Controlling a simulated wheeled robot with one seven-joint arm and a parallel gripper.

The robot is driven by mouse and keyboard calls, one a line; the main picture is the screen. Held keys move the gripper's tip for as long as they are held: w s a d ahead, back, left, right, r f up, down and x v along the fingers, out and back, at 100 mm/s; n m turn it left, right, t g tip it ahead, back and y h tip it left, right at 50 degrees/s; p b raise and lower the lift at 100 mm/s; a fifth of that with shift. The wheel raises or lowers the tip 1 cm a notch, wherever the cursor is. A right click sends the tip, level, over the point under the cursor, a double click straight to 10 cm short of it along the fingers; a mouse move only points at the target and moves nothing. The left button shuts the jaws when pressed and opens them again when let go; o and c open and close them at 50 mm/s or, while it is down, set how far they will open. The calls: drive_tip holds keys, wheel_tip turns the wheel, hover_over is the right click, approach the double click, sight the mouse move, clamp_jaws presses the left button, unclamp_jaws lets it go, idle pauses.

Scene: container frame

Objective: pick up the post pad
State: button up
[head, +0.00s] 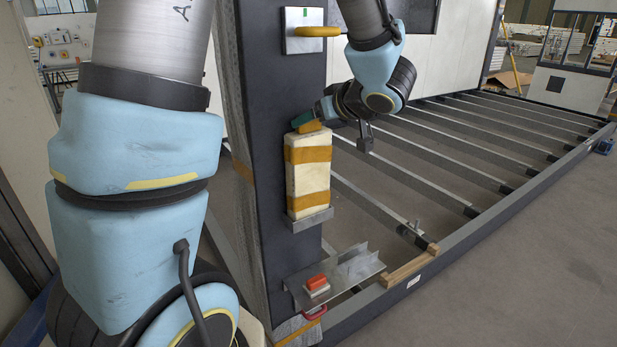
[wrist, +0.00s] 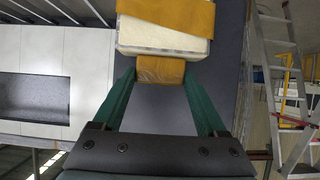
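The post pad (head: 307,171) is an upright cream block with orange bands. It stands against the dark post, its lower end in a small grey bracket (head: 310,219). An orange tab sticks up from its top. In the wrist view the pad (wrist: 165,38) fills the top middle, with the tab (wrist: 160,71) pointing toward me. My gripper (head: 304,121) is at the pad's top. In the wrist view its green fingers (wrist: 160,76) lie one on each side of the tab, with no clear gap, so it looks shut on the tab. The far faces of the fingertips are hidden.
A white plate with a yellow handle (head: 317,32) is on the post above. Below the pad, a metal shelf (head: 340,275) holds a red-and-white block (head: 317,286). Floor beams (head: 450,160) run to the right. A ladder (wrist: 285,80) stands at right in the wrist view.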

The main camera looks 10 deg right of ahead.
clamp_jaws()
idle(0.3)
drive_tip(key=shift+r, duration=0.1)
